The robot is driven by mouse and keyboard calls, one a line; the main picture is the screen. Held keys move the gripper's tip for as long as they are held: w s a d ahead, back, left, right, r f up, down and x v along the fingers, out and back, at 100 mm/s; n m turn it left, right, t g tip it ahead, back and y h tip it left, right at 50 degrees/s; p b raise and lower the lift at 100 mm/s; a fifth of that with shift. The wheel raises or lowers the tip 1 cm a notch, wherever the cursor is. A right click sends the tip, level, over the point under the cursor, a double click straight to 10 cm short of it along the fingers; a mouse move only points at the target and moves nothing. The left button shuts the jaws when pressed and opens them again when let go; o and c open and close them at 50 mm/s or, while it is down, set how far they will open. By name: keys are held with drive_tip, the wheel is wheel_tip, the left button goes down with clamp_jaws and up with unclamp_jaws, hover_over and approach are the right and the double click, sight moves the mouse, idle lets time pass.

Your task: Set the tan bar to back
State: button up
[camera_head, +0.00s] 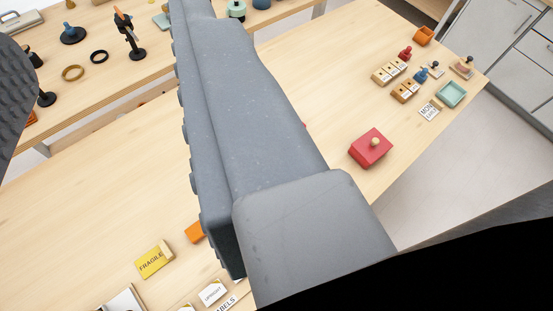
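I cannot make out a tan bar for certain. Two small wooden pieces with pale label faces, one behind (386,72) and one in front (403,92), lie toward the far right of the table; their details are too small to read. My gripper (100,90) shows as a large grey finger across the middle, its ridged side facing left, and a dark textured part at the left edge. Nothing is held between them. The finger hides much of the table's centre.
A red box with a round knob (371,148) stands on the right of the table. A teal tray (451,95) sits behind it. A yellow "FRAGILE" piece (152,261) lies front left. The left middle tabletop (90,205) is bare. Another bench (110,75) stands behind.

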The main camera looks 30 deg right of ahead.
drive_tip(key=shift+w+d, duration=0.15)
drive_tip(key=w+d+f+m+g+h, duration=0.1)
drive_tip(key=w+d+f+g, duration=0.2)
drive_tip(key=w+f, duration=0.55)
drive_tip(key=w+d+f+m+g, duration=0.1)
drive_tip(key=w+d+f+g, duration=0.25)
drive_tip(key=f, duration=0.95)
drive_tip(key=w+d+f+m+g+b, duration=0.1)
drive_tip(key=w+d+f, duration=0.1)
drive_tip(key=f, duration=0.9)
drive_tip(key=w+d+f+g+b, duration=0.1)
drive_tip(key=w+d+f+g, duration=0.1)
drive_tip(key=f, duration=1)
drive_tip(key=w+d+f+m+g+b, duration=0.1)
drive_tip(key=w+d+f, duration=0.3)
drive_tip(key=f, duration=0.8)
drive_tip(key=shift+w+f+m+g+h, duration=0.15)
drive_tip(key=shift+w+m+g+h, duration=0.15)
drive_tip(key=shift+w+g+h, duration=0.25)
drive_tip(key=shift+a, duration=0.1)
clamp_jaws()
drive_tip(key=shift+w, duration=0.1)
